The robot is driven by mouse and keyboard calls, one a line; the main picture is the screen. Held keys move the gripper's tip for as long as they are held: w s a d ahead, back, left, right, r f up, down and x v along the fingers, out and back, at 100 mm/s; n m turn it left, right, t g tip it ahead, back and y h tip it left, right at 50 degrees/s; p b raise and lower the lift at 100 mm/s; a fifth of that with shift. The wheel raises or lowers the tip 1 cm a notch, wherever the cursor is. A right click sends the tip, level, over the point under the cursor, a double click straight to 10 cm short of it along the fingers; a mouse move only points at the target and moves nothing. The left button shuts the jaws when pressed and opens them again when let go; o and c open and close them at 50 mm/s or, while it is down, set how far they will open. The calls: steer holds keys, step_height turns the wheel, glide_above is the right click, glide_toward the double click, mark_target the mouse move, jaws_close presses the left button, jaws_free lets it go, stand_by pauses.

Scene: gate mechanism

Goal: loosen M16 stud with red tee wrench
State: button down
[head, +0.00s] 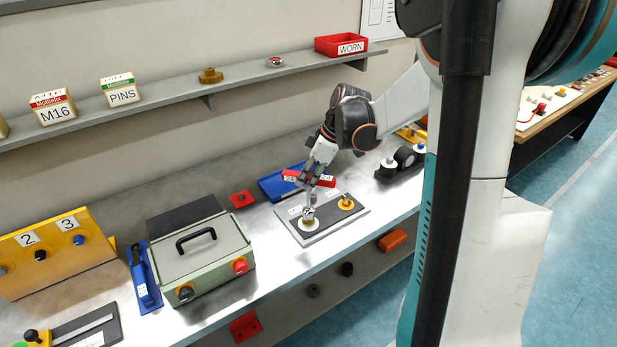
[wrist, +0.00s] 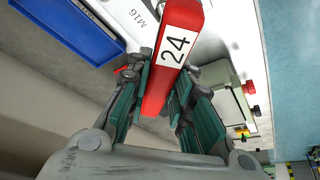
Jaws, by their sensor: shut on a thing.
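The red tee wrench (head: 328,181) has a crossbar marked 24, and it fills the middle of the wrist view (wrist: 181,15). My gripper (head: 311,177) is shut on the crossbar; in the wrist view its green pads (wrist: 166,85) press on both sides. The wrench's grey shank points down over the left stud position (head: 308,214), which has a pale round collar on a dark plate (head: 325,230). I cannot tell whether the socket is fully seated on the stud. An M16 label shows on the plate in the wrist view.
A second, brass-coloured fitting (head: 346,202) stands on the plate's right side. A blue tray (head: 270,188) lies behind. A green case (head: 203,258) stands left, and a black roller-like fixture (head: 404,157) right. A shelf (head: 240,78) runs above the bench.

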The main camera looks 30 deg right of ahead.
steer(key=shift+r, duration=0.2)
step_height(320, 180, up, 5)
steer(key=p, duration=0.3)
steer(key=shift+p, duration=0.3)
steer(key=shift+f, duration=0.1)
steer(key=shift+w+a, duration=0.1)
